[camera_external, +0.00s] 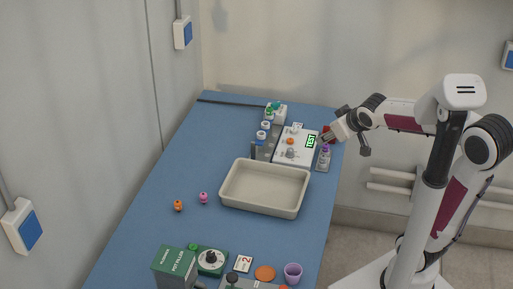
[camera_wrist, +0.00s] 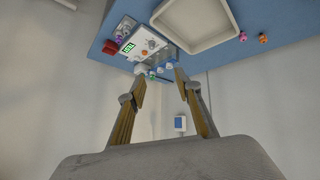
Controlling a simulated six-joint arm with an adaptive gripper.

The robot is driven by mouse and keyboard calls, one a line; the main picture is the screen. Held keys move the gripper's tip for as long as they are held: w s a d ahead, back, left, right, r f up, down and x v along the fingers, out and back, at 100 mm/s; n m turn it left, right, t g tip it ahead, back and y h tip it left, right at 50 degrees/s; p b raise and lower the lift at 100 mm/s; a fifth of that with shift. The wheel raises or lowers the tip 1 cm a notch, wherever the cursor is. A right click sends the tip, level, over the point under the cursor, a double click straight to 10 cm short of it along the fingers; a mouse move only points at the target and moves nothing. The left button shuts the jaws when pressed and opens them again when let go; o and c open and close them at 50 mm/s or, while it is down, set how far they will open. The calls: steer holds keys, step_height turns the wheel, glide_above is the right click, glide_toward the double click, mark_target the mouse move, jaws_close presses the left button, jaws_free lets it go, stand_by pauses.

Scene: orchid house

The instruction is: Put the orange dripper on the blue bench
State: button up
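Two small orange pieces look like drippers. One orange dripper (camera_external: 290,141) sits on a white panel (camera_external: 308,147) marked TEST at the far end of the bench, beside a grey one (camera_external: 290,153). The other orange piece (camera_external: 178,205) stands on the blue bench (camera_external: 150,225) at the left, also visible in the wrist view (camera_wrist: 263,38). My gripper (camera_wrist: 160,76) is open, with nothing seen between its fingers.
A cream tray (camera_external: 264,208) fills the bench's middle. A pink piece (camera_external: 203,198) stands left of it. Near end: a green box (camera_external: 175,262), purple cup (camera_external: 293,272).

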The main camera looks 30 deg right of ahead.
steer(key=s+f+m+g, duration=0.2)
steer(key=s+f+g, duration=0.1)
steer(key=s, duration=1.7)
steer(key=shift+s+d+y, duration=0.15)
steer(key=shift+d+y, duration=0.15)
